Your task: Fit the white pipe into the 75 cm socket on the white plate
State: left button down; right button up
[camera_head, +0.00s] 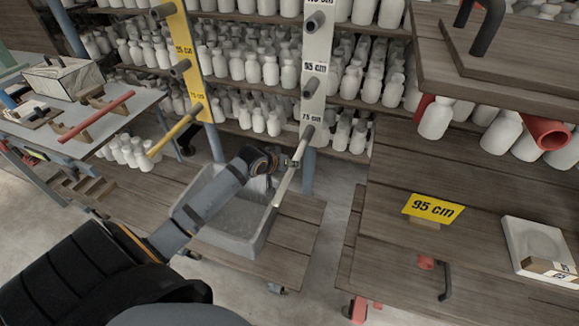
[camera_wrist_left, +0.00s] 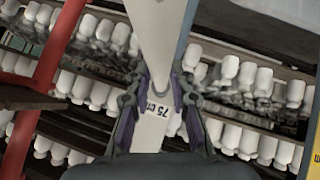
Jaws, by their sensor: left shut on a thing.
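The white plate (camera_head: 315,52) stands upright at the shelves in the head view, with dark sockets sticking out beside its labels. Its 75 cm socket (camera_head: 307,132) is the lowest one. My left gripper (camera_head: 291,163) is shut on the white pipe (camera_head: 283,188), just in front of that socket. The pipe's far end lines up with the socket in the picture; I cannot tell whether it is inside. In the left wrist view, the fingers (camera_wrist_left: 161,82) close around the pipe (camera_wrist_left: 162,30), with the plate's 75 cm label (camera_wrist_left: 160,108) behind. My right gripper is not in view.
A yellow plate (camera_head: 183,55) at left holds a yellow pipe (camera_head: 170,138) at its lowest socket. A grey bin (camera_head: 260,238) lies below my left gripper. Shelves of white bottles fill the back. A wooden table with a yellow 95 cm sign (camera_head: 433,208) is at right.

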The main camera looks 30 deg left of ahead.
aim_at(295, 157)
pick_arm(q)
jog(key=shift+w+a+b, duration=0.25)
jog(key=shift+w+b, duration=0.05)
jog(key=shift+w, duration=0.7)
jog(key=shift+w+a+b, duration=0.2)
jog(key=shift+w+b, duration=0.05)
jog(key=shift+w, duration=0.7)
jog(key=c, duration=1.1)
grip_release()
jog(key=shift+s+a+r, duration=0.1)
jog(key=shift+s+r, duration=0.1)
jog(key=v, duration=0.7)
